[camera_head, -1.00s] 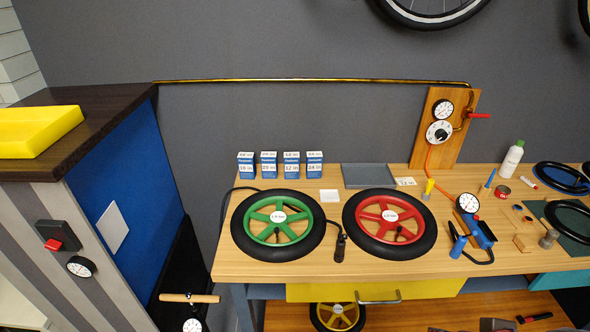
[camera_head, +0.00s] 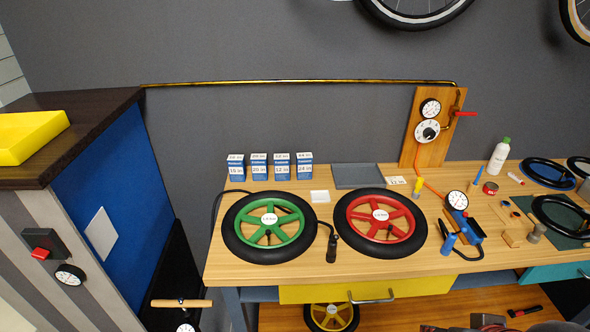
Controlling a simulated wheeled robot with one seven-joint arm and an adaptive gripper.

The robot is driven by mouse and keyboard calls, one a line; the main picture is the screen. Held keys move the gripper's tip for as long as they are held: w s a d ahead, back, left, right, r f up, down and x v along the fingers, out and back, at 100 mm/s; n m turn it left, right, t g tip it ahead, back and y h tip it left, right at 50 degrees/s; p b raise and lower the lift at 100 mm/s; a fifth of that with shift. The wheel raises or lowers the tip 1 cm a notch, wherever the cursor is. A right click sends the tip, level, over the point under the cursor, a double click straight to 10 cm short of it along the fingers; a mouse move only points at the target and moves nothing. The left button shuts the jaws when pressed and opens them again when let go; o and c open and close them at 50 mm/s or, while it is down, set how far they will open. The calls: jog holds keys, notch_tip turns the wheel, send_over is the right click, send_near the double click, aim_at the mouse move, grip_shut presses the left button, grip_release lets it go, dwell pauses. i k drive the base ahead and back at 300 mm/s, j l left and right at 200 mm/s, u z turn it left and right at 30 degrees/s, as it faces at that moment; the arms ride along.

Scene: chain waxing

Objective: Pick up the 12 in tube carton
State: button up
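Several small blue-and-white cartons stand upright in a row at the back left of the wooden bench. The 12 in tube carton (camera_head: 282,167) is third from the left, its label facing me. It stands between the 20 in carton (camera_head: 259,167) and the 24 in carton (camera_head: 304,166), with narrow gaps. The leftmost carton (camera_head: 237,168) has a label too small to read surely. Nothing holds any carton.
A green-spoked wheel (camera_head: 268,253) and a red-spoked wheel (camera_head: 414,221) lie in front of the cartons on the bench (camera_head: 322,268). A grey pad (camera_head: 358,176) lies to their right. A dark-topped cabinet (camera_head: 92,100) with a yellow tray (camera_head: 30,140) stands left.

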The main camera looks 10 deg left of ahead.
aim_at(281, 161)
jog(key=i+j, duration=0.35)
jog(key=i, duration=0.15)
jog(key=i+j, duration=0.4)
jog(key=i, duration=0.15)
